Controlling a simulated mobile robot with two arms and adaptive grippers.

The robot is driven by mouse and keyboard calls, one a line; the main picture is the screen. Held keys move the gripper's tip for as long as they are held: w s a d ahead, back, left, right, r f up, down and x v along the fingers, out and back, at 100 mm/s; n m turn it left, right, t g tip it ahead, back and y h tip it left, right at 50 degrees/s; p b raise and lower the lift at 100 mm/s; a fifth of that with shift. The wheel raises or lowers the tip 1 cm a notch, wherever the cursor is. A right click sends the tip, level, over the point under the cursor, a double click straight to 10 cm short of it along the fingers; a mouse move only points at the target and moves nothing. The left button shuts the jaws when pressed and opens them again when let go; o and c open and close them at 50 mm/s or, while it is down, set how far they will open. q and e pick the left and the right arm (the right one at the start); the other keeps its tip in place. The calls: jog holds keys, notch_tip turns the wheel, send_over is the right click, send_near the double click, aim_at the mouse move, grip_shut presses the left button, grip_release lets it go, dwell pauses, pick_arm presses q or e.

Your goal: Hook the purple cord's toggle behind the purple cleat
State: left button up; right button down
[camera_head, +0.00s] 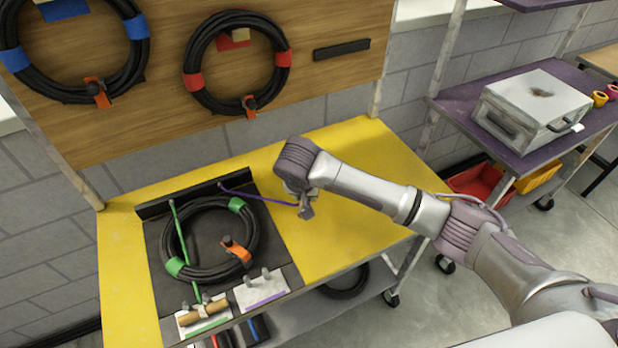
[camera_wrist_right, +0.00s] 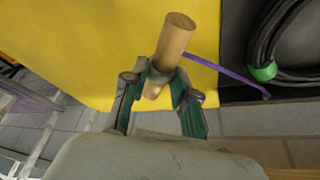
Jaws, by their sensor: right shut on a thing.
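My right gripper (camera_head: 304,205) is above the yellow bench top, right of the dark mat, and shut on the purple cord's wooden toggle. In the right wrist view the toggle (camera_wrist_right: 174,38) is between the fingers (camera_wrist_right: 160,85), one end sticking out. In the head view the gripper hides it. The purple cord (camera_head: 258,196) runs from the dark rail at the mat's back to my gripper; it also shows in the wrist view (camera_wrist_right: 225,74). The purple cleat (camera_head: 260,288), a pale plate with a purple stripe and two grey prongs, is at the mat's front right. My left gripper is not in view.
A black cable coil (camera_head: 166,262) with green bands and an orange clip lies on the mat. The green cord (camera_head: 181,237) crosses it to a wooden toggle (camera_head: 204,313) at the green cleat (camera_head: 204,327). The bench right of the mat is clear. Coils hang on the board behind.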

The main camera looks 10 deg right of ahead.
aim_at(300, 204)
jog(key=s+a+m+p, duration=0.1)
jog(key=s+a+m+h+p, duration=0.1)
jog(key=p, duration=0.1)
jog(key=shift+s+r+m+g, duration=0.2)
jog(key=shift+s+m+g, duration=0.1)
jog(key=shift+s+m, duration=0.1)
jog(key=s+a+m+g+h+p, duration=0.2)
jog(key=s+a+m+p, duration=0.3)
jog(key=s+m, duration=0.2)
jog(key=shift+a+f+m+p, duration=0.2)
jog(key=shift+m+p, duration=0.2)
jog(key=shift+m, duration=0.3)
jog(key=shift+s, duration=0.1)
